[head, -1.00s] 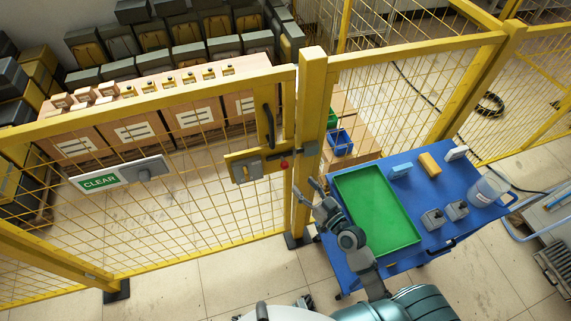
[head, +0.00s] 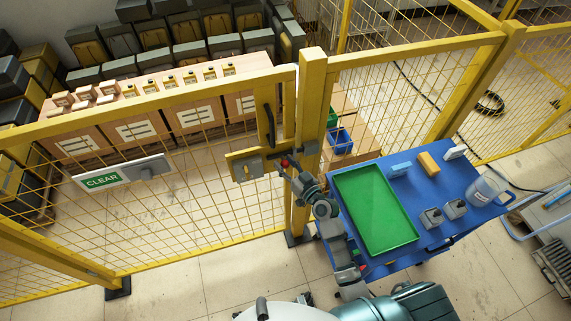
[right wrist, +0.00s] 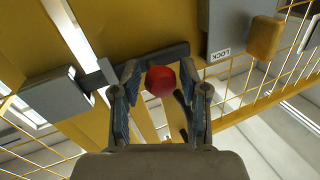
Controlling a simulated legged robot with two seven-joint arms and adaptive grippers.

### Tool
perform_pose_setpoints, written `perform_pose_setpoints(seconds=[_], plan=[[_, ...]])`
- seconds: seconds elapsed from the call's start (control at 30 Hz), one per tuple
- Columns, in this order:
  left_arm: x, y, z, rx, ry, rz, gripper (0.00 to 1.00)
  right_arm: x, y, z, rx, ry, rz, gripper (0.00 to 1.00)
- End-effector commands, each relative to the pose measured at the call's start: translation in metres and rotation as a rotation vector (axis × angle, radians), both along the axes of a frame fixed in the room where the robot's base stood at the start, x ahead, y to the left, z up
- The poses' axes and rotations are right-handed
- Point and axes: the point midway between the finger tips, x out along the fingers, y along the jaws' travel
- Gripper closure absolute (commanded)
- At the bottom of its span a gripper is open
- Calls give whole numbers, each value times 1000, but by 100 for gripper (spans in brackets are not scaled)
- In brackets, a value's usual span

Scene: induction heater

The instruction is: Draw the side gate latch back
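The side gate latch is a dark bar with a red ball knob (head: 284,163), mounted at the gate's edge by the yellow post (head: 312,100). In the right wrist view the red knob (right wrist: 160,80) sits between the fingertips of my right gripper (right wrist: 161,75). The fingers are open, with a small gap showing on each side of the knob. The dark bar (right wrist: 178,53) runs behind the knob towards a grey keeper block (right wrist: 55,97) on the left. In the head view my right gripper (head: 289,169) reaches the latch from the lower right. My left gripper is not in view.
A grey LOCK box (right wrist: 232,28) with a yellow part stands beside the latch. A dark handle (head: 268,125) is above it. The blue cart (head: 450,185) with a green tray (head: 375,205) is close to my right arm. Floor before the gate is clear.

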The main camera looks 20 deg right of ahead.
Motion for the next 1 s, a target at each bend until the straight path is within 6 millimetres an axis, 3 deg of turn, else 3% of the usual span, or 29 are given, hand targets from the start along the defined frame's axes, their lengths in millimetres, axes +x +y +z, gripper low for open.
perform_pose_setpoints(seconds=[0.03, 0.13, 0.37, 0.53, 0.7, 1.0], plan=[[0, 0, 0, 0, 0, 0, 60, 0, 0, 0, 0, 0, 0, 76], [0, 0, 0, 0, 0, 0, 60, 0, 0, 0, 0, 0, 0, 100], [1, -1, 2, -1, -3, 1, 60, 0, 4, 1, 0, 0, 0, 100], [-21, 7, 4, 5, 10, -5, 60, -1, 35, 3, 1, 1, 2, 100], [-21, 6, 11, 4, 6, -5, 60, -2, 61, 2, 1, 0, 1, 100], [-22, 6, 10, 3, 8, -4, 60, -2, 66, 0, 1, -1, 3, 100]])
